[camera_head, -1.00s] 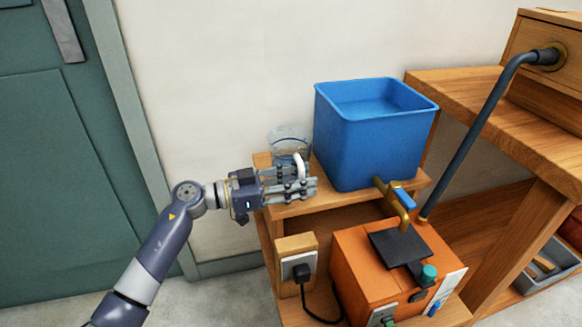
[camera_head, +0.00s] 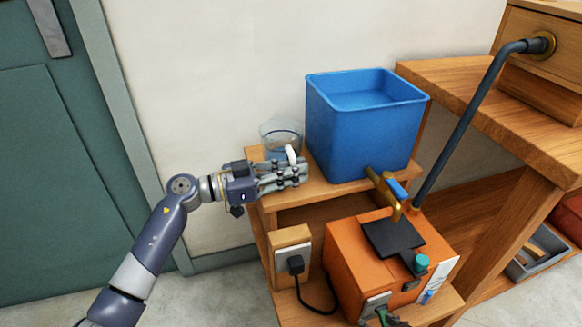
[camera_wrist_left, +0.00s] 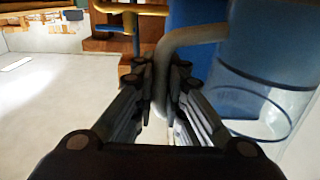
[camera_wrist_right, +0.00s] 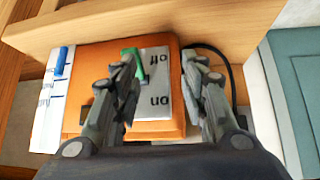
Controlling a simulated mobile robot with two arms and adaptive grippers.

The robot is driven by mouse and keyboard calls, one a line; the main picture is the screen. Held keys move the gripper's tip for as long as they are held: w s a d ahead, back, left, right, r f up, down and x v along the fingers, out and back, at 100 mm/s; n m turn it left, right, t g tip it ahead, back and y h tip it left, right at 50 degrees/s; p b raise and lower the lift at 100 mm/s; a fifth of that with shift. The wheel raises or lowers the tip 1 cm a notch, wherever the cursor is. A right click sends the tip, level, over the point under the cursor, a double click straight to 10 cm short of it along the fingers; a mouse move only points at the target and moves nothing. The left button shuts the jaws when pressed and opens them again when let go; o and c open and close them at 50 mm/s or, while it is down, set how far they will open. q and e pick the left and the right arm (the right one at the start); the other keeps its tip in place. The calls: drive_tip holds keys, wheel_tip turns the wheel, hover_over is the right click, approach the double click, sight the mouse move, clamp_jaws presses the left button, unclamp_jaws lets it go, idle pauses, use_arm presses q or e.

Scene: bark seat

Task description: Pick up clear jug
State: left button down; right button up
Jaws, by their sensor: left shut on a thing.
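The clear jug (camera_head: 280,131) is see-through with a pale handle and stands at the left end of a wooden shelf, close beside the blue tub. My left gripper (camera_head: 297,174) reaches in from the left, in front of the jug, and is shut on its handle (camera_wrist_left: 172,75). The jug's body (camera_wrist_left: 250,105) shows to the right of the fingers in the left wrist view. Fingers hide the jug's lower part in the head view. My right gripper (camera_wrist_right: 163,80) is open, its fingers apart in front of a green switch (camera_wrist_right: 138,68) on an on/off plate.
The blue tub (camera_head: 360,135) holds water and crowds the jug's right side. A brass tap (camera_head: 385,188) projects below it, above an orange machine (camera_head: 350,262). A socket box (camera_head: 291,250) and cable are below the shelf (camera_head: 330,193). The wall is close behind.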

sight(294, 155)
use_arm(q)
wheel_tip(294, 155, up, 5)
drive_tip(key=shift+f+p, duration=0.1)
drive_tip(key=shift+p, duration=0.9)
wheel_tip(294, 155, up, 4)
drive_tip(key=shift+r+p, duration=0.1)
drive_tip(key=shift+p, duration=0.7)
drive_tip(key=shift+r, duration=0.5)
use_arm(e)
drive_tip(key=s+d+f+g+h, duration=0.1)
drive_tip(key=s+g, duration=0.3)
drive_tip(key=s, duration=0.4)
drive_tip(key=shift+d+f+g, duration=0.3)
drive_tip(key=shift+d+f, duration=0.2)
drive_tip(key=shift+d, duration=0.3)
